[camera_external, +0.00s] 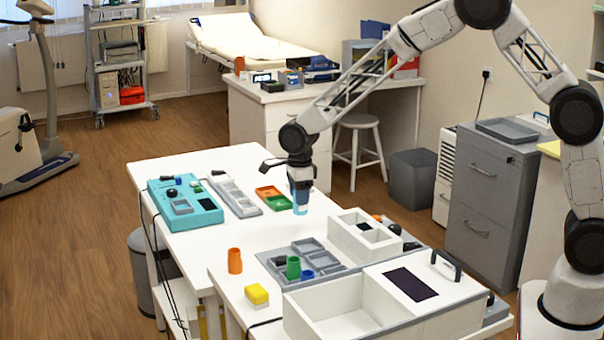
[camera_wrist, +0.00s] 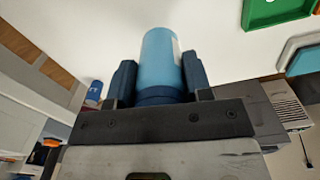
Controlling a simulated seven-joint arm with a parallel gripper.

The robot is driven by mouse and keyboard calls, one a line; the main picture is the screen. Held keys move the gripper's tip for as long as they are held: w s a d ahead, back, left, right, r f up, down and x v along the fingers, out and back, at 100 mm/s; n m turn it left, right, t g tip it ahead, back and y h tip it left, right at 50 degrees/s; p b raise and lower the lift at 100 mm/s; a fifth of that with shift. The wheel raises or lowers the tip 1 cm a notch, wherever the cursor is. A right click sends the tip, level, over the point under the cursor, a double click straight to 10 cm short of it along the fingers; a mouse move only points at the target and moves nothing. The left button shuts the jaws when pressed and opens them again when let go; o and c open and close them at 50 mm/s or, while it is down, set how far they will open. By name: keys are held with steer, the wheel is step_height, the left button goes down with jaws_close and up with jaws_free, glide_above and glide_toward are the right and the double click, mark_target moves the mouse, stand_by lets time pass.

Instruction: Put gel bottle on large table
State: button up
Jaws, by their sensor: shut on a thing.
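The light-blue gel bottle (camera_external: 300,204) is between the fingers of my gripper (camera_external: 300,184), over the large white table (camera_external: 238,238). In the wrist view the bottle (camera_wrist: 160,58) points away between the two dark fingers of my gripper (camera_wrist: 157,80), which are shut on its sides. The bottle looks roughly upright in the external view. I cannot tell whether its lower end touches the table or hangs just above it. The white table top (camera_wrist: 225,45) also fills much of the wrist view.
Left of the bottle are orange and green trays (camera_external: 273,199), a grey compartment tray (camera_external: 234,196) and a teal case (camera_external: 186,204). The table middle is clear.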

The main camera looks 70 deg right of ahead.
steer(key=shift+w+d, duration=0.1)
steer(key=shift+w, duration=0.7)
steer(key=shift+f, duration=0.1)
steer(key=shift+f, duration=1.7)
steer(key=shift+f, duration=0.15)
steer(key=o, duration=1.1)
steer(key=shift+c, duration=0.2)
step_height(320, 180, up, 12)
steer(key=shift+r, duration=0.15)
